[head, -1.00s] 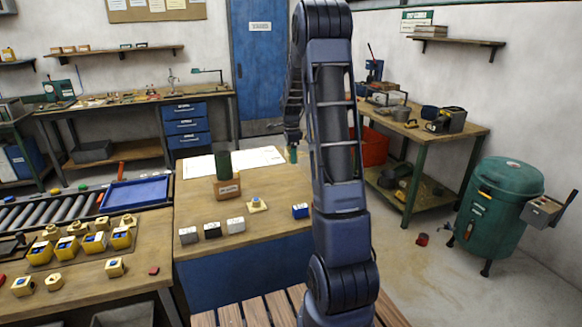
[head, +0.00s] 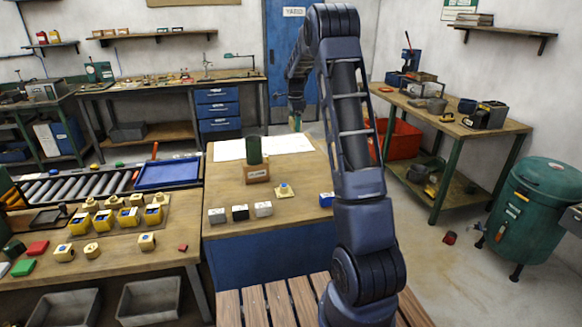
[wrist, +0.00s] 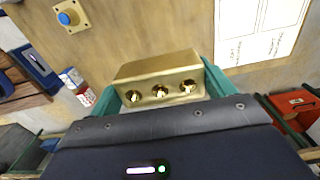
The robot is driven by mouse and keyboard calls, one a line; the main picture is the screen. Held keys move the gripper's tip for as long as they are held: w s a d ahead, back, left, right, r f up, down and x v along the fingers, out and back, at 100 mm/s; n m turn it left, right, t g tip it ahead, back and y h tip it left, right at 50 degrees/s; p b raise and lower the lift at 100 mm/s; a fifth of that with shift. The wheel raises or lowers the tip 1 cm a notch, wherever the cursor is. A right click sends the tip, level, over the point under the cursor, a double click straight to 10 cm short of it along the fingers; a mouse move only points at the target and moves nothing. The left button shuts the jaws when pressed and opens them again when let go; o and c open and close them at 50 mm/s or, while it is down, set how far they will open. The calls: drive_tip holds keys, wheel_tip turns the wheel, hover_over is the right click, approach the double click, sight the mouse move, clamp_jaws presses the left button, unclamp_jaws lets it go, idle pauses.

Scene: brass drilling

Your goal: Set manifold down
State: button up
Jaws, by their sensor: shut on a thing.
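The manifold (wrist: 158,72) is a brass block with three round holes along the side facing me. In the wrist view it sits between the two green fingers of my gripper (wrist: 160,88), which is shut on it. Below it is the wooden bench top (wrist: 150,25); I cannot tell how high the block is above it. In the head view my gripper (head: 296,122) is small, at the far right of the middle bench (head: 265,218). The manifold cannot be made out there.
White printed sheets (head: 290,144) lie at the bench's back. A dark green cylinder on a brown box (head: 256,174), a brass piece with a blue button (head: 284,191) and small labelled blocks (head: 240,212) stand nearer. A blue tray (head: 168,173) is left. The bench's middle is fairly clear.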

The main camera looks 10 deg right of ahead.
sight(290, 166)
drive_tip(key=shift+w+a, duration=0.75)
drive_tip(key=shift+w, duration=0.05)
drive_tip(key=shift+w+a+f, duration=0.1)
drive_tip(key=shift+a+f, duration=0.05)
drive_tip(key=shift+f, duration=0.15)
wheel_tip(290, 166, down, 19)
drive_tip(key=shift+f, duration=0.2)
drive_tip(key=shift+f, duration=0.1)
drive_tip(key=o, duration=1.6)
